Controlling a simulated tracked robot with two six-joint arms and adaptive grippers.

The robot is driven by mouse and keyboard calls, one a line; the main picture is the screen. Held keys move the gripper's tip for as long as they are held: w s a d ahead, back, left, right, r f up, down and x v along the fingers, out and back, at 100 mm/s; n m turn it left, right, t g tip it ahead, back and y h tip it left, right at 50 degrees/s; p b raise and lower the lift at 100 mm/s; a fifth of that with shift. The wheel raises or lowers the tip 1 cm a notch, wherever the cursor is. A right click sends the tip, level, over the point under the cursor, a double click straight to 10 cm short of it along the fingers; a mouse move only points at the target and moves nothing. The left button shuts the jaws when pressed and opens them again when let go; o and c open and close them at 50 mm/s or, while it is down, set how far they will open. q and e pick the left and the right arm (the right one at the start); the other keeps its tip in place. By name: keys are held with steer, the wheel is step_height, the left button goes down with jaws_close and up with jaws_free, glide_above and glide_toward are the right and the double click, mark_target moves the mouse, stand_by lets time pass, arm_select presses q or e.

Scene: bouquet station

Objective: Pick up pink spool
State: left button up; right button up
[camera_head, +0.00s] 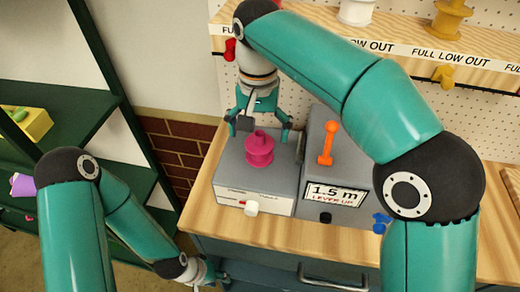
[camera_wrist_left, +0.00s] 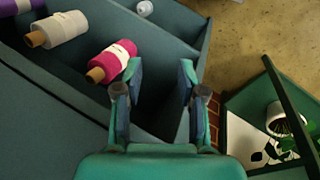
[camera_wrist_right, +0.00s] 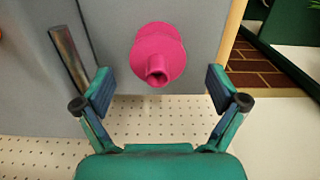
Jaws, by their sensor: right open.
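A pink spool-shaped piece (camera_head: 259,149) stands upright on top of the grey box (camera_head: 228,172); it also shows in the right wrist view (camera_wrist_right: 158,55). My right gripper (camera_head: 264,126) is open, its fingers apart behind the piece and not closed on it. In the right wrist view the piece lies ahead, centred between the fingertips (camera_wrist_right: 160,88). A magenta roll on a brown core (camera_wrist_left: 112,62) lies in an open drawer in the left wrist view. My left gripper (camera_wrist_left: 160,78) is open and empty, its left finger overlapping the roll's edge in that view.
A white roll (camera_wrist_left: 58,29) lies beside the magenta one. A second grey box with an orange lever (camera_head: 327,143) and a "1.5 m" sign (camera_head: 335,193) stands right of the pink piece. A shelf with white (camera_head: 356,12) and yellow (camera_head: 450,20) spools is behind.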

mark_target(259, 143)
step_height(259, 143, down, 4)
steer(key=shift+s+d+r, duration=0.1)
steer(key=shift+d+r, duration=0.05)
steer(key=shift+r, duration=0.1)
steer(key=c, duration=1.4)
steer(key=shift+r, duration=0.1)
